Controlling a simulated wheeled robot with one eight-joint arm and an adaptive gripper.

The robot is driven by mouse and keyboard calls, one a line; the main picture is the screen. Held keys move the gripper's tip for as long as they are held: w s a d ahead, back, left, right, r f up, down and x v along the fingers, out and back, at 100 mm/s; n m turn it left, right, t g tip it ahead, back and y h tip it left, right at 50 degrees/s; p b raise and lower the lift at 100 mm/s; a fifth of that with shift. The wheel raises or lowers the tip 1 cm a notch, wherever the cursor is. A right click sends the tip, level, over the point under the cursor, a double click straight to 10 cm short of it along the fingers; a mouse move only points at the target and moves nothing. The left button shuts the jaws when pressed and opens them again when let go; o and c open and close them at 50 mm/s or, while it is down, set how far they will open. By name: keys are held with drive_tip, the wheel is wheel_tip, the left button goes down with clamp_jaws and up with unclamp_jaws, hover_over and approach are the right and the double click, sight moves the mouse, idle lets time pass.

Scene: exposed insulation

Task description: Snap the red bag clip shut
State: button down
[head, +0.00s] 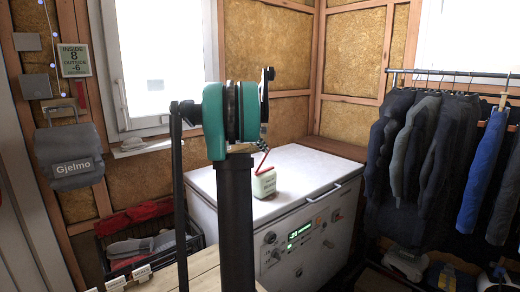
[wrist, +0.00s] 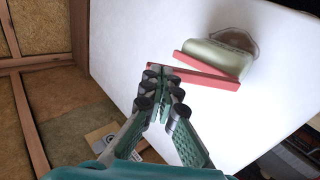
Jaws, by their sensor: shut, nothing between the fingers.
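The red bag clip (head: 262,162) is on the top of a small pale green bag (head: 264,185), which stands on the white chest freezer. In the head view one clip arm slants up away from the bag top, so the clip stands open. The wrist view shows the clip (wrist: 205,78) as two red bars in a narrow V beside the bag (wrist: 217,57). My gripper (wrist: 163,80) is shut and empty. Its fingertips overlap the free end of the longer bar in the wrist view; I cannot tell whether they touch it. In the head view my arm hides most of the gripper.
The freezer lid (head: 305,165) is otherwise clear, with a handle (head: 323,193) at its front edge. A clothes rack with dark jackets (head: 415,150) stands at the right. A crate with red and grey cloth (head: 140,243) is at the left, beside a wooden surface (head: 195,278).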

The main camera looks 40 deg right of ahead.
sight(270, 168)
drive_tip(key=d+f+y, duration=0.2)
drive_tip(key=d+y, duration=0.1)
drive_tip(key=d+f+y, duration=0.1)
drive_tip(key=y, duration=0.1)
drive_tip(key=shift+w+d+f+g, duration=0.25)
drive_tip(key=shift+w+f+g, duration=0.05)
drive_tip(key=shift+w+g, duration=0.1)
drive_tip(key=shift+w+d+f+y, duration=0.1)
drive_tip(key=shift+d+f+y, duration=0.4)
drive_tip(key=shift+f+y, duration=0.5)
drive_tip(key=shift+f, duration=0.15)
